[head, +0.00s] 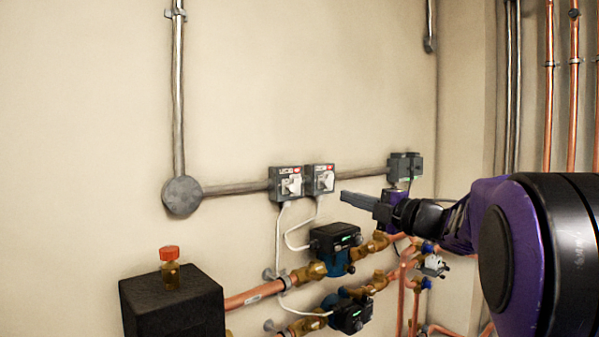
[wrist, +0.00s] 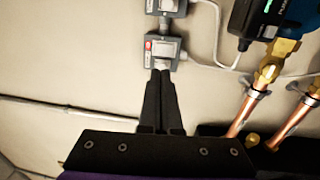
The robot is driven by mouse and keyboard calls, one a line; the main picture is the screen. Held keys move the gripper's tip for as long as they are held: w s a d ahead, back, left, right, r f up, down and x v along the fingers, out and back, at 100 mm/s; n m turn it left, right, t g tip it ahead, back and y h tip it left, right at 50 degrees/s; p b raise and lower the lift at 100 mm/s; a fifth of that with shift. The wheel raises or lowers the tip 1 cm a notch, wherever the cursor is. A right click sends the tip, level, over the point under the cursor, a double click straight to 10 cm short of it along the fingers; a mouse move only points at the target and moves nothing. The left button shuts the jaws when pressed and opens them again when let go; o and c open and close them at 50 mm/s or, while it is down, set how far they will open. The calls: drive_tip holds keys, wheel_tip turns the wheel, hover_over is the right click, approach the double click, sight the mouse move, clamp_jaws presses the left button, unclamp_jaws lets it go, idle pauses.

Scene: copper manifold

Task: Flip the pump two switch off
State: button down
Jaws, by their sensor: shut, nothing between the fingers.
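Two grey switch boxes sit side by side on the wall in the head view, the left switch (head: 289,184) and the right switch (head: 322,181). Each has a pale lever or rocker and a small red mark. I cannot read which label is pump two or make out their positions. My gripper (head: 346,197) is shut and empty, its tips just right of the right switch. In the wrist view the gripper tips (wrist: 161,73) are at the lower edge of the nearer switch box (wrist: 172,49); contact cannot be told. The other box (wrist: 172,6) is cut off at the top.
Below the switches are two pumps with black heads, an upper pump (head: 336,240) and a lower one (head: 349,313), on copper pipes. A grey junction box (head: 404,167) is on the conduit at right. A black box (head: 172,306) with a red-capped bottle stands lower left.

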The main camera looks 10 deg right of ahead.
sight(298, 178)
drive_tip(key=x, duration=0.4)
drive_tip(key=p+x, duration=0.1)
drive_tip(key=x, duration=0.4)
drive_tip(key=r+p+x, duration=0.1)
drive_tip(key=x, duration=0.3)
drive_tip(key=shift+a, duration=0.45)
